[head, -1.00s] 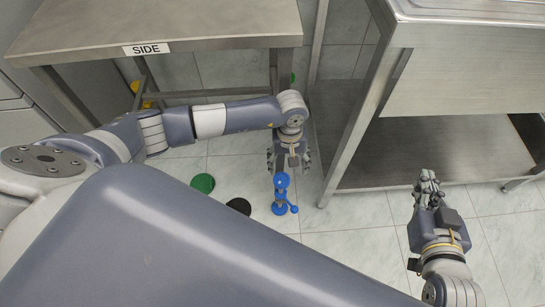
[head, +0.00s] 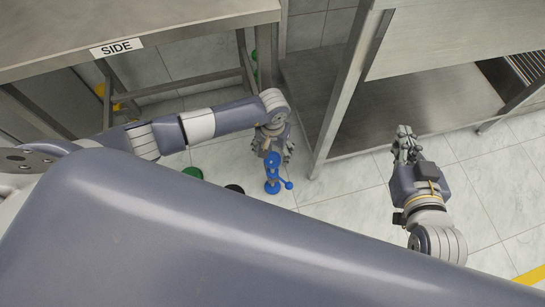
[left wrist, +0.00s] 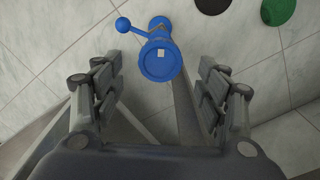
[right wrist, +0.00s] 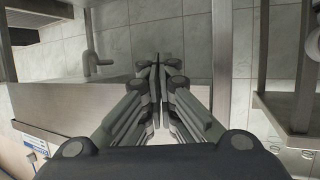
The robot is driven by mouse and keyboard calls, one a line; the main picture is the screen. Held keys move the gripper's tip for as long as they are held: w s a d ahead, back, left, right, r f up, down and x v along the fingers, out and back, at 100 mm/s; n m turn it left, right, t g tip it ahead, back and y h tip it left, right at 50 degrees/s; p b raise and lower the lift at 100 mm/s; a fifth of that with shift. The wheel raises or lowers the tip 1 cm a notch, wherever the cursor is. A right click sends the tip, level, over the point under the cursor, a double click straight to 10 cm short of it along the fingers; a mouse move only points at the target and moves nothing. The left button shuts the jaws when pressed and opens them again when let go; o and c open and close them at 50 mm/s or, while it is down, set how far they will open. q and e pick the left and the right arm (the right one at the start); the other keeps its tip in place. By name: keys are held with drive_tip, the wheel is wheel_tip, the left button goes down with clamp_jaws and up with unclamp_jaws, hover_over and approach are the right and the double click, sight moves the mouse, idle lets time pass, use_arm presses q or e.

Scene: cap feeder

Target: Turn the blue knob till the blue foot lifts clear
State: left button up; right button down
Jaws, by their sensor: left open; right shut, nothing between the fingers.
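A blue upright device (head: 272,174) stands on the floor, with a round blue knob-like top, a lower round blue part and a side arm ending in a ball (head: 289,185). In the left wrist view its round face (left wrist: 161,62) carries a small white square and lies between and beyond my left fingers. Which round part is the foot, and whether it touches the floor, I cannot tell. My left gripper (head: 273,150) is open, just behind the blue top in the head view. My right gripper (head: 404,132) is shut and empty, well to the right.
A black disc (head: 234,188) and a green disc (head: 193,172) lie on the floor left of the device. A steel table (head: 140,25) marked SIDE stands at the back left. A steel bench with a low shelf (head: 420,105) stands right. Tiled floor between is clear.

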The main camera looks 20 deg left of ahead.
sight(272, 158)
use_arm(q)
wheel_tip(272, 158, down, 4)
drive_tip(key=shift+f+b, duration=0.1)
drive_tip(key=shift+b, duration=0.5)
drive_tip(key=shift+f, duration=0.2)
use_arm(e)
wheel_tip(272, 158, up, 7)
drive_tip(key=w+a+t+y, duration=0.1)
drive_tip(key=t, duration=0.3)
drive_tip(key=shift+w+a+r, duration=0.15)
drive_tip(key=shift+w+a, duration=0.1)
drive_tip(key=shift+w, duration=0.15)
use_arm(q)
drive_tip(key=c, duration=1)
